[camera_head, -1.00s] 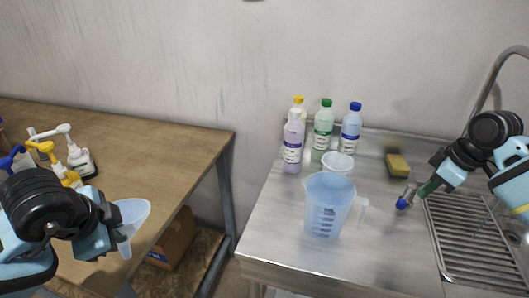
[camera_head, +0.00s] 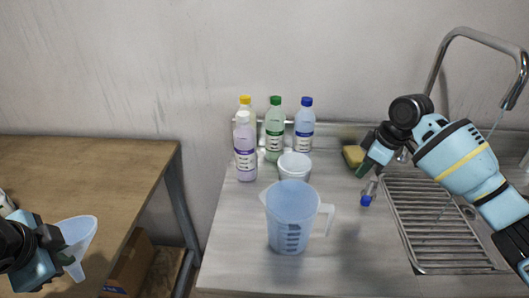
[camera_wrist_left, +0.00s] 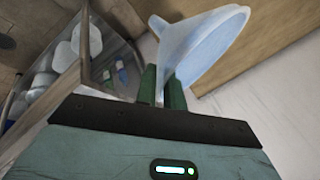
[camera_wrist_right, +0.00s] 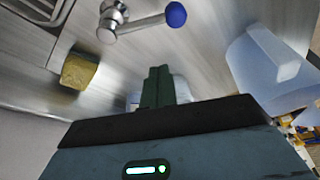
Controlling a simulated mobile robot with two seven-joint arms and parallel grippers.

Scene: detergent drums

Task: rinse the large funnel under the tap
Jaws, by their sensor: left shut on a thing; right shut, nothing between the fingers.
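The large funnel (camera_head: 78,240) is pale translucent blue. My left gripper (camera_head: 62,258) is shut on its narrow stem at the lower left, beside the wooden table; the left wrist view shows the funnel (camera_wrist_left: 205,38) tilted, with its wide mouth up and to the right. The tap (camera_head: 478,36) arches over the sink at the right, and a thin streak like water shows below its spout. Its lever has a blue knob (camera_head: 366,200), also in the right wrist view (camera_wrist_right: 176,14). My right gripper (camera_head: 368,168) is shut and empty, just behind the knob and apart from it.
A measuring jug (camera_head: 290,215), a white tub (camera_head: 294,166) and several bottles (camera_head: 275,135) stand on the steel counter left of the lever. A yellow sponge (camera_head: 353,156) lies behind. The slatted sink (camera_head: 435,240) is at the right. A gap separates the wooden table (camera_head: 90,180) from the counter.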

